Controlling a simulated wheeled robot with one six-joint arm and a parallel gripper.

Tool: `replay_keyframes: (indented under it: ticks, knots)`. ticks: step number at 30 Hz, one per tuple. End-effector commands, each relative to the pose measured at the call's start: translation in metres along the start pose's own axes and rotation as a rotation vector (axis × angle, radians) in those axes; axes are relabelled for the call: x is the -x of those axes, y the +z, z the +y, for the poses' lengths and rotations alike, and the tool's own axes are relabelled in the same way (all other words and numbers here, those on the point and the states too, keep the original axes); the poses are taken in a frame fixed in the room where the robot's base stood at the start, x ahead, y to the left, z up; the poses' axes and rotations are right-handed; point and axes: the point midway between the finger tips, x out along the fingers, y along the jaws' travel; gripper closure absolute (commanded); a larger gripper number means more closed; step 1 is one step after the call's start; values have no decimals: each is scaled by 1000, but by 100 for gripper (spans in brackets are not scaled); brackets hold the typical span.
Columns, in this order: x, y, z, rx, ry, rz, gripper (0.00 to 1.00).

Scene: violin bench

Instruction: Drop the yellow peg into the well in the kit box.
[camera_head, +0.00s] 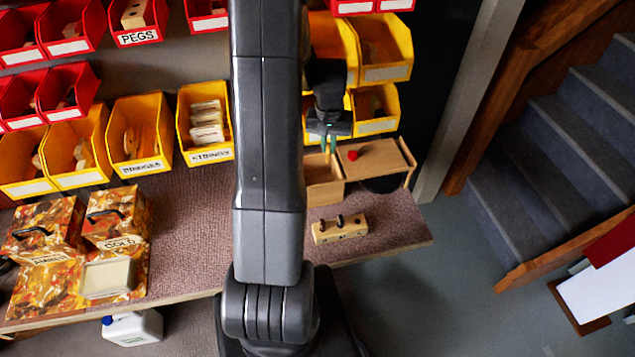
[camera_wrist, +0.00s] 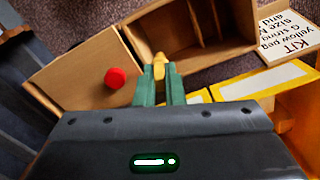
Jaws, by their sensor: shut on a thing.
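My gripper (camera_head: 328,145) is above the wooden kit box (camera_head: 341,190) at the right end of the bench. In the wrist view its green fingers (camera_wrist: 164,88) are shut on the yellow peg (camera_wrist: 159,62), which sticks out beyond the fingertips. The open kit box (camera_wrist: 124,13) lies under and beyond the peg, with dividers making compartments. The peg appears over the box near its close side; its height above it is hard to tell. I cannot tell for sure which compartment is the well.
A wooden panel with a red knob (camera_wrist: 115,78) lies beside the box. A kit card (camera_wrist: 287,33) stands at the right of the wrist view. A wooden block with black pegs (camera_head: 340,229) sits in front. Yellow bins (camera_head: 376,108) rise behind the box.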

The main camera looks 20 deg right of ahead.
Motion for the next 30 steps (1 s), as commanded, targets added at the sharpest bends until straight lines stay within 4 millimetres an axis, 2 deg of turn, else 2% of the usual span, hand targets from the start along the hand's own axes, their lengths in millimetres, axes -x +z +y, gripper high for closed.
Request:
replay_keyframes:
  ticks: [1, 9, 19, 21, 24, 30]
  knots:
    - [-10, 0, 0, 0, 0, -2, 100]
    - [-40, 0, 0, 0, 0, -1, 100]
    - [-43, 0, 0, 0, 0, -1, 100]
    - [-43, 0, 0, 0, 0, -1, 81]
    - [-42, 0, 0, 0, 0, 0, 66]
    - [-42, 0, 0, 0, 0, 0, 66]
